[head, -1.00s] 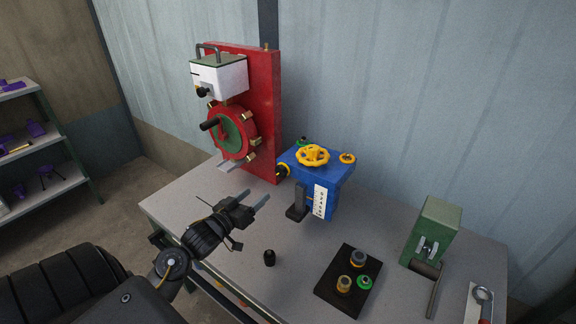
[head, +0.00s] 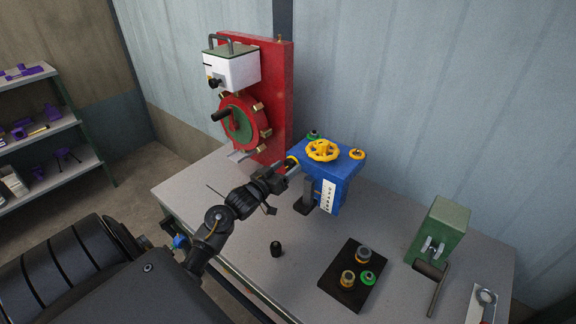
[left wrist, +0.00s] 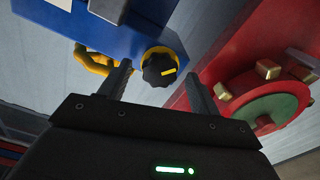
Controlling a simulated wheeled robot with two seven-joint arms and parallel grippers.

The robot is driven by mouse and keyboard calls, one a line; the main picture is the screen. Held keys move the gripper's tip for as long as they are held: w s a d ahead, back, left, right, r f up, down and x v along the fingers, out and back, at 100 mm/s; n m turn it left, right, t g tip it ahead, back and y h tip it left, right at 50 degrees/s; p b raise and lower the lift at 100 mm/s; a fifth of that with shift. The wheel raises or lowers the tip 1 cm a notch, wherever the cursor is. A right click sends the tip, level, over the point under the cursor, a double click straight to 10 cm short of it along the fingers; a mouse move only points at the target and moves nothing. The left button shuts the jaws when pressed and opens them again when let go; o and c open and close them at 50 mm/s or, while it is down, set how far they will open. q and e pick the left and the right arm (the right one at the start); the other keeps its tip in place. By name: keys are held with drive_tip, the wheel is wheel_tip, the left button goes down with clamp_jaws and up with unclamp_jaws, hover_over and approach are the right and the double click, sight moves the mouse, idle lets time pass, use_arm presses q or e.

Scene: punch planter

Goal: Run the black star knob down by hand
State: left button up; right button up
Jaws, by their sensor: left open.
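The black star knob (left wrist: 160,70) has a scalloped rim and a yellow mark, and sits in a yellow ring on the side of the blue box (head: 335,191). In the head view my gripper mostly hides it; part of the yellow ring (head: 292,162) shows. My left gripper (head: 290,171) is open at that side of the box. In the left wrist view the knob appears between the two fingertips, one on each side. I cannot tell whether either finger touches it. My right gripper is not in view.
The red panel (head: 279,95) with its crank wheel (head: 241,125) stands close left of the gripper. A yellow handwheel (head: 322,150) tops the blue box. A small black piece (head: 276,248), a black tray (head: 338,287) and a green block (head: 440,228) stand on the table (head: 217,195).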

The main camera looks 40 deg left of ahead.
use_arm(q)
drive_tip(key=shift+w, duration=0.5)
drive_tip(key=shift+d, duration=0.1)
drive_tip(key=c, duration=1)
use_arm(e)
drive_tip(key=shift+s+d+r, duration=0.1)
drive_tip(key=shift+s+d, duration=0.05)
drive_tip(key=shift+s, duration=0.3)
use_arm(q)
drive_tip(key=shift+m, duration=0.3)
